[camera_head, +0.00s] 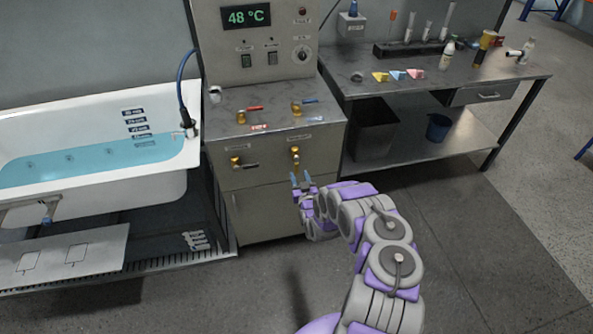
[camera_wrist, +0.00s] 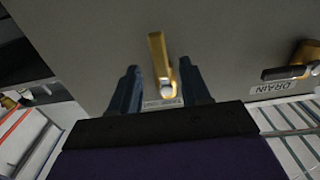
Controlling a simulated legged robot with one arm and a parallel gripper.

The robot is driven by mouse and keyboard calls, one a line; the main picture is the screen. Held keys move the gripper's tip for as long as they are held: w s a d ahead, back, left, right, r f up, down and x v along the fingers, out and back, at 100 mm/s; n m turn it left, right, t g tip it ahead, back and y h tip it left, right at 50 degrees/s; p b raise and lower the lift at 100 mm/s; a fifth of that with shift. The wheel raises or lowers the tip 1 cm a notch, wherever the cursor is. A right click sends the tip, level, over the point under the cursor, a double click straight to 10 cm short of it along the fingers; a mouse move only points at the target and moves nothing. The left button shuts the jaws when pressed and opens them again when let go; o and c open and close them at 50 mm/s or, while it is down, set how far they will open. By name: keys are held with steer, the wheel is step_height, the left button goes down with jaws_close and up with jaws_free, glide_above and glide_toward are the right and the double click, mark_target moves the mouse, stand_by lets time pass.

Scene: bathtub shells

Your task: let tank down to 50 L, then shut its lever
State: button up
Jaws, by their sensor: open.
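The tank appears to be the white bathtub (camera_head: 90,180), with blue water (camera_head: 85,163) in it. Dark level labels (camera_head: 134,113) are on its inner wall; the water reaches the lower ones, too small to read. The drain lever (camera_head: 238,162) is on the cabinet front, its dark handle lying sideways; it also shows in the wrist view (camera_wrist: 290,72), above a DRAIN label. A second brass lever (camera_head: 295,154) to its right points down. My gripper (camera_head: 302,180) is open just below that second lever. In the wrist view the second lever (camera_wrist: 158,55) shows between the fingertips (camera_wrist: 160,85); contact cannot be told.
The cabinet (camera_head: 275,190) has a 48 °C display (camera_head: 246,16) and brass taps on top. A steel table (camera_head: 440,75) with bottles and coloured blocks stands right. A blue bucket (camera_head: 438,127) is on its lower shelf. The floor in front is clear.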

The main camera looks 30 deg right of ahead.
mark_target(297, 169)
steer(key=shift+b+x, duration=0.75)
steer(key=shift+x, duration=2.05)
jaws_close()
